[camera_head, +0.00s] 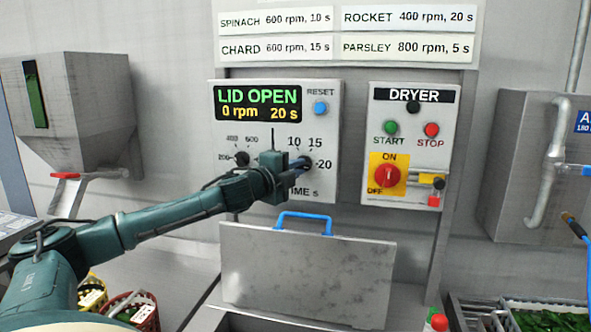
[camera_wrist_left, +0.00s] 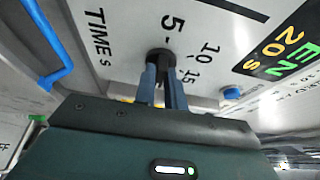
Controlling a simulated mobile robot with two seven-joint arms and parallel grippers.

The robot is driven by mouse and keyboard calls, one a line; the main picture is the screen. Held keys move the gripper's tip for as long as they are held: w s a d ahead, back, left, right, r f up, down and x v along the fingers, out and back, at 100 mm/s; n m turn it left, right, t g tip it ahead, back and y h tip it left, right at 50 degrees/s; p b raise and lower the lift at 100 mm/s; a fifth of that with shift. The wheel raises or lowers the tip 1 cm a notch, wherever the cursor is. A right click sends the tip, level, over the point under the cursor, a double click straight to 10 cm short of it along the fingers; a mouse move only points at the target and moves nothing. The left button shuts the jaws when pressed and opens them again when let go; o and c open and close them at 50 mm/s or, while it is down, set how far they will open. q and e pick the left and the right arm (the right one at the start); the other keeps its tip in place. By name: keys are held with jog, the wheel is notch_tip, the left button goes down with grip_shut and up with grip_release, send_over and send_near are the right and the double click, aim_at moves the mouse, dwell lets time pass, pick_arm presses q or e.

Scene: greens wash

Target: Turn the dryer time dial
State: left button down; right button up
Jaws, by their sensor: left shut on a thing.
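The time dial (camera_wrist_left: 160,56) is a black knob on the grey control panel, marked 5, 10, 15 and 20. It is mostly covered by my gripper in the head view. My left gripper (camera_head: 302,168) is at the dial, and its fingers (camera_wrist_left: 162,85) are shut on it in the left wrist view. The display (camera_head: 257,104) reads LID OPEN, 0 rpm, 20 s. My right gripper is in neither view.
A black speed dial (camera_head: 241,159) is left of my gripper, and a blue reset button (camera_head: 320,108) is above. The DRYER panel (camera_head: 408,193) stands to the right. Below is a raised metal lid (camera_head: 300,270) with a blue handle (camera_head: 306,216).

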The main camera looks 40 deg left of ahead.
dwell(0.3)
pick_arm(q)
jog(key=c, duration=1.5)
grip_release()
jog(key=shift+o, duration=0.2)
